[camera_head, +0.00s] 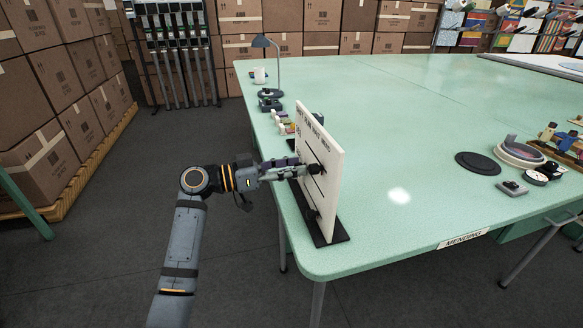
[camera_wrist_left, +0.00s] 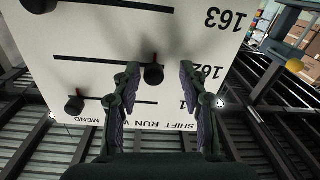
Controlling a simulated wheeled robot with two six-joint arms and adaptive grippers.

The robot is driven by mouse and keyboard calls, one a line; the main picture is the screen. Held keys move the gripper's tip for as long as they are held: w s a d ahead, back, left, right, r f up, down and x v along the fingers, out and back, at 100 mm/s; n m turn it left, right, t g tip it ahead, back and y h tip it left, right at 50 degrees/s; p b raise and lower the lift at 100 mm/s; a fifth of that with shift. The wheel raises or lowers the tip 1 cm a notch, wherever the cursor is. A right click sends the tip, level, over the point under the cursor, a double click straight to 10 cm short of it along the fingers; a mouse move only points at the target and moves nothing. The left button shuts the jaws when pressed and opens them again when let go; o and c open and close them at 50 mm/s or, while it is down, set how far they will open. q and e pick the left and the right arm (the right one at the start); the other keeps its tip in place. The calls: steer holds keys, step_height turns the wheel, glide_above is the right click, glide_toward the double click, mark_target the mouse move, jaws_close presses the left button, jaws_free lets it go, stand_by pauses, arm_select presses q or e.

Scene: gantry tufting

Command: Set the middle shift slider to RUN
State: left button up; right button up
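The white shift board (camera_head: 330,180) stands upright on a black base near the table's left edge. It has dark horizontal slots with black knobs. In the left wrist view the board (camera_wrist_left: 240,70) appears upside down, with SHIFT, RUN and MEND readable along its edge and rows 162 and 163. The middle slider knob (camera_wrist_left: 153,74), with a red mark behind it, sits in the 162 row. My left gripper (camera_head: 305,170) is at the board face. In the wrist view its open fingers (camera_wrist_left: 157,85) flank the middle knob with gaps on both sides. My right gripper is not in view.
Another slider knob (camera_wrist_left: 74,104) is left of the fingers in the wrist view, and one (camera_wrist_left: 40,4) is at the top edge. A lamp (camera_head: 268,60) and small items stand behind the board. The green table (camera_head: 400,240) is clear just right of it.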

arm_select(q)
steer(key=shift+s, duration=0.1)
steer(key=v, duration=1.2)
